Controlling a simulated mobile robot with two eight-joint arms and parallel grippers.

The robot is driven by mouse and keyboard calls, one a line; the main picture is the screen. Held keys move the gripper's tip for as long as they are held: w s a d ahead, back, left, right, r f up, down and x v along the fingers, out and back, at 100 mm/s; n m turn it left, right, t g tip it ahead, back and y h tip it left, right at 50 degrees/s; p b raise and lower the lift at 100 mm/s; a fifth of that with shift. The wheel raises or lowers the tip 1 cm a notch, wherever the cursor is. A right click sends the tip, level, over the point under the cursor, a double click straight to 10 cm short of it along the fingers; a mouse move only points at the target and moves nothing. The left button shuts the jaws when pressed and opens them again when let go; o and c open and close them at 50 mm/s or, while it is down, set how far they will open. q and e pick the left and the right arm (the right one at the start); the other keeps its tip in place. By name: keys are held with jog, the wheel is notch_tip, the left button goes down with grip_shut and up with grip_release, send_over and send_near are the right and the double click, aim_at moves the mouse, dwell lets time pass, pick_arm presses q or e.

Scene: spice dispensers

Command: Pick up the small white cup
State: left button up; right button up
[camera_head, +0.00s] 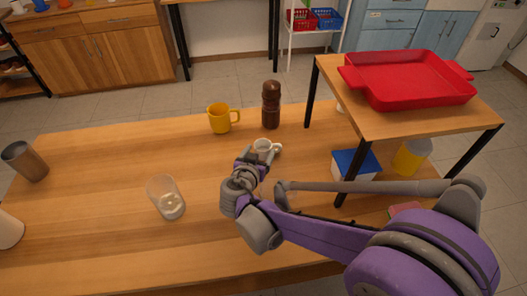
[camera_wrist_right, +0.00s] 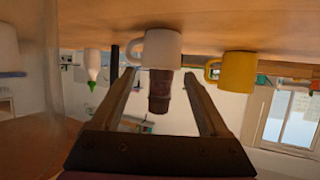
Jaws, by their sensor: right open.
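The small white cup (camera_head: 264,145) stands on the wooden table, with its handle to the right in the head view. In the right wrist view, which is upside down, the white cup (camera_wrist_right: 163,48) shows just ahead of the fingertips, between their lines, with its handle to the left. My right gripper (camera_head: 256,158) is at the near side of the cup, low over the table. Its two fingers are spread and empty in the wrist view (camera_wrist_right: 158,75). Whether a finger touches the cup cannot be told. My left gripper is not in view.
A yellow mug (camera_head: 219,119) and a brown pepper mill (camera_head: 271,106) stand behind the cup. A clear glass (camera_head: 166,197) stands to the left, a metal tumbler (camera_head: 25,162) at far left. A raised shelf (camera_head: 378,124) with a red tray (camera_head: 415,80) stands at right.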

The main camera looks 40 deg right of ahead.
aim_at(264, 143)
jog(key=b+x, duration=0.1)
jog(key=x, duration=0.4)
jog(key=shift+w+f, duration=0.15)
jog(key=shift+f, duration=0.15)
jog(key=c, duration=1.2)
jog(key=shift+r, duration=0.1)
notch_tip(264, 143, up, 10)
jog(key=p, duration=0.3)
